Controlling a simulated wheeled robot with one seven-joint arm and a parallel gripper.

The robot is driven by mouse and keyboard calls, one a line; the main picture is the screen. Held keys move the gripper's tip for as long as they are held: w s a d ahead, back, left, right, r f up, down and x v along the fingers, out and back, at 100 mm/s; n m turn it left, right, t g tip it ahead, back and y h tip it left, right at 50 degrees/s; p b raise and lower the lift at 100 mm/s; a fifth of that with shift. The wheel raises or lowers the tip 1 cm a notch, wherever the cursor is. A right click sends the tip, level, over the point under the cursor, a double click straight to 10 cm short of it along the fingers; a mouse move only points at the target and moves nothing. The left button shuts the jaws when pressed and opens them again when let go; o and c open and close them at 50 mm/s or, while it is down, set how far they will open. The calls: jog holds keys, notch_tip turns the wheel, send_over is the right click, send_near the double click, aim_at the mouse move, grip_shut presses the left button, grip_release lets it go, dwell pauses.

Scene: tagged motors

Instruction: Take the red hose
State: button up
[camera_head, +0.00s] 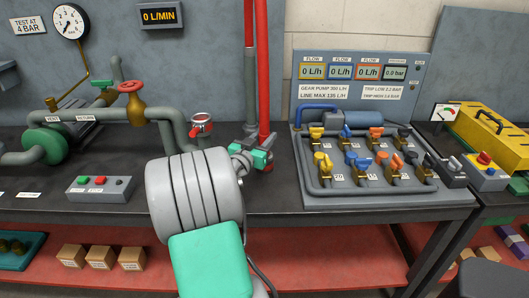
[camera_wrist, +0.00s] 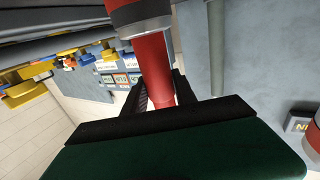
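The red hose (camera_head: 263,70) hangs upright in front of the back wall, just right of centre in the head view. It also crosses the upper middle of the wrist view (camera_wrist: 154,65), with a pale collar (camera_wrist: 140,20) near the top edge. My gripper (camera_wrist: 158,88) has its two dark fingers on either side of the hose. A ribbed inner face of the left finger shows beside the hose. Whether the fingers press on the hose cannot be made out.
A second upright pipe (camera_head: 249,80) stands close left of the hose. The valve panel (camera_head: 366,70) is to the right, and a red-handled valve (camera_head: 201,125) is to the left. A button box (camera_head: 99,187) sits on the dark bench.

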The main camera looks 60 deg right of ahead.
grip_shut()
dwell(0.8)
